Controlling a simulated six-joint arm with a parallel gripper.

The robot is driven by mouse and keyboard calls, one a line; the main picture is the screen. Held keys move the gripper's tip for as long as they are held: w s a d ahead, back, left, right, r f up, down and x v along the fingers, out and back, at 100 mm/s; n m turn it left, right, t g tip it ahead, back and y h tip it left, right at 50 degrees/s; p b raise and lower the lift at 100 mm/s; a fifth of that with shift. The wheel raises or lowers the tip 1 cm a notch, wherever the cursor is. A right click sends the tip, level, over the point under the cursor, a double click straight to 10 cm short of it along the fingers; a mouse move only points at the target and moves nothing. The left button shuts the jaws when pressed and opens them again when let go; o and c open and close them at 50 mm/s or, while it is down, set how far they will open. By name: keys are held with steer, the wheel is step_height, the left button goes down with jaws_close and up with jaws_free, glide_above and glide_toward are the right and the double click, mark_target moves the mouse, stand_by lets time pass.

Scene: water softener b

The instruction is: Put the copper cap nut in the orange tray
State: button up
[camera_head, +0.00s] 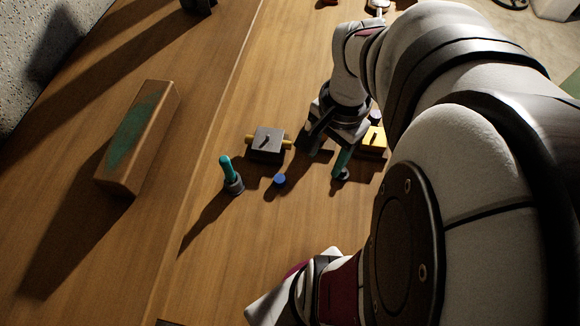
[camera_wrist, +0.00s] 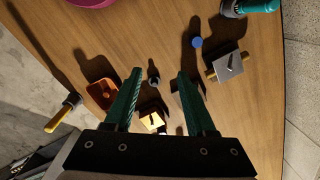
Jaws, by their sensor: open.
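My gripper (camera_wrist: 160,95) is open in the wrist view, its two teal fingers wide apart with nothing held. In the head view one teal finger (camera_head: 343,158) shows, low over the table. A small dark rounded piece (camera_wrist: 153,78) lies on the table between the finger lines in the wrist view. The orange tray (camera_wrist: 92,88) is left of the left finger in the wrist view, with a small brownish shape inside. I cannot tell which of these small things is the copper cap nut.
A yellow block (camera_wrist: 152,119) lies between the fingers, nearer the palm. A grey block with brass stubs (camera_head: 267,143), a blue cap (camera_head: 279,180) and a teal bottle (camera_head: 229,172) stand left of my gripper in the head view. A yellow-handled tool (camera_wrist: 62,115) lies beyond the tray.

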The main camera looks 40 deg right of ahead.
steer(key=s+a+r+n, duration=0.1)
steer(key=s+a+n, duration=0.1)
steer(key=a+n, duration=0.3)
steer(key=s+a+r+n+y, duration=0.1)
steer(key=s+a+n, duration=0.2)
steer(key=a, duration=0.8)
steer(key=shift+s+a+r+n+g, duration=0.15)
steer(key=shift+a+n+g, duration=0.2)
steer(key=shift+n, duration=0.85)
